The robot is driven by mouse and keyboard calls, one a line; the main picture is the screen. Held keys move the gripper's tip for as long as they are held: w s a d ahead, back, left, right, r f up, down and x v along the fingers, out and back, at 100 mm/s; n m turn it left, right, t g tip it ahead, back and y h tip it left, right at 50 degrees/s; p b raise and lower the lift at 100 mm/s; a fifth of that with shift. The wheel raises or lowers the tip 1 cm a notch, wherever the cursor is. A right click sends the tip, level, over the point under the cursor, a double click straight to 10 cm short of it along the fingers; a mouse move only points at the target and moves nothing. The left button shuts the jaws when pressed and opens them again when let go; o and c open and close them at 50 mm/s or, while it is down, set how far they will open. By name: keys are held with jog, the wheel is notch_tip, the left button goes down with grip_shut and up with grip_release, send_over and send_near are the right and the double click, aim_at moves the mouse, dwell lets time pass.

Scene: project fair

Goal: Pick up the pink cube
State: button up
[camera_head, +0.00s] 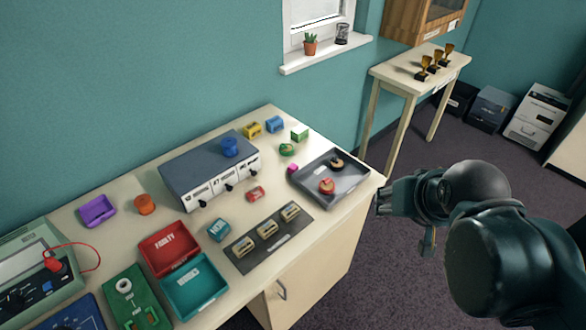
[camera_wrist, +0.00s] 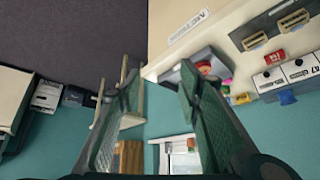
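The small pink cube (camera_head: 292,168) sits on the tabletop (camera_head: 262,212), just beside the left edge of a dark grey tray. In the wrist view a small pink patch (camera_wrist: 227,82) next to the right finger appears to be this cube, partly hidden. My gripper (camera_head: 382,200) is off the right edge of the table, to the right of the tray and apart from the cube. In the wrist view my gripper (camera_wrist: 157,80) has its two fingers spread wide with nothing between them.
The grey tray (camera_head: 352,181) holds a red piece (camera_head: 327,186) and a dark round piece (camera_head: 337,162). A green round piece (camera_head: 287,149) and green block (camera_head: 300,134) lie behind the cube. A red block (camera_head: 256,193) and grey instrument box (camera_head: 185,178) stand to its left.

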jog(key=w+a+r+m+g+p, duration=0.1)
jog(key=w+a+r+m+p, duration=0.3)
jog(key=w, duration=0.3)
jog(key=m+g+p, duration=0.6)
jog(key=m+p, duration=0.4)
jog(key=m, duration=0.9)
send_over(293, 165)
jog(key=d, duration=0.1)
jog(key=f, duration=1)
jog(key=shift+s+d+f, duration=0.1)
jog(key=shift+s, duration=0.2)
jog(key=shift+w+a+f+m, duration=0.2)
jog(key=shift+a+f+m, duration=0.2)
jog(key=shift+a+f, duration=0.25)
jog(key=shift+f, duration=0.1)
jog(key=shift+f, duration=1.25)
